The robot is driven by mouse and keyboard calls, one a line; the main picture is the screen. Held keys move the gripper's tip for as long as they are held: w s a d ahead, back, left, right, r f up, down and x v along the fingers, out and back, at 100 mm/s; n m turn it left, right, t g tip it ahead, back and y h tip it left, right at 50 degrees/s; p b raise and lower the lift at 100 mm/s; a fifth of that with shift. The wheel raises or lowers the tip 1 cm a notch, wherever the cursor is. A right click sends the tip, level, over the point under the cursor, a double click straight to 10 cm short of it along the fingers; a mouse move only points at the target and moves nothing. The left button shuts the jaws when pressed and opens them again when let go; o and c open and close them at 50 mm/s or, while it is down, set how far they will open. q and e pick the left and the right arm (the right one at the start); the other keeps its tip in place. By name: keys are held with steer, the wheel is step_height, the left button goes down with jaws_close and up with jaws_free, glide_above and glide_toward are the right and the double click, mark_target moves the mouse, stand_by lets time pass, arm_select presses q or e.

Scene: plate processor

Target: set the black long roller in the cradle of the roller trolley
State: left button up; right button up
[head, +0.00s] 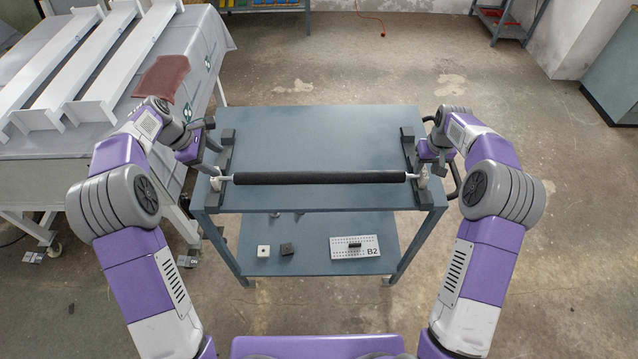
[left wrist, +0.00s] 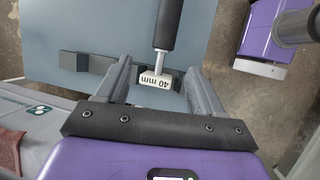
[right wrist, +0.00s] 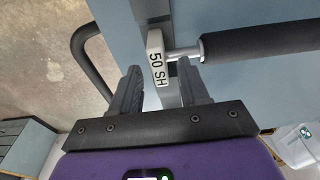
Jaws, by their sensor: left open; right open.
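The black long roller (head: 320,178) lies level across the roller trolley (head: 330,125). Its shaft ends cross the dark cradle rails at the left (head: 226,150) and right (head: 408,145) of the trolley top. How deeply they sit is hidden. My left gripper (head: 207,168) is open at the left end, its fingers on either side of the white "40 mm" end piece (left wrist: 155,80). My right gripper (head: 427,165) is open at the right end, with the white "50 SH" end piece (right wrist: 157,58) just ahead of and between its fingertips. Both grippers look clear of gripping.
A covered table (head: 205,45) with long white beams (head: 110,60) stands left. A black handle (right wrist: 85,50) is beside my right gripper.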

steer(key=shift+r, duration=0.1)
arm_select(q)
steer(key=v, duration=0.6)
steer(key=shift+f, duration=0.1)
arm_select(e)
step_height(320, 180, up, 12)
steer(key=s, duration=0.1)
steer(key=shift+s, duration=0.25)
steer(key=shift+f, duration=0.2)
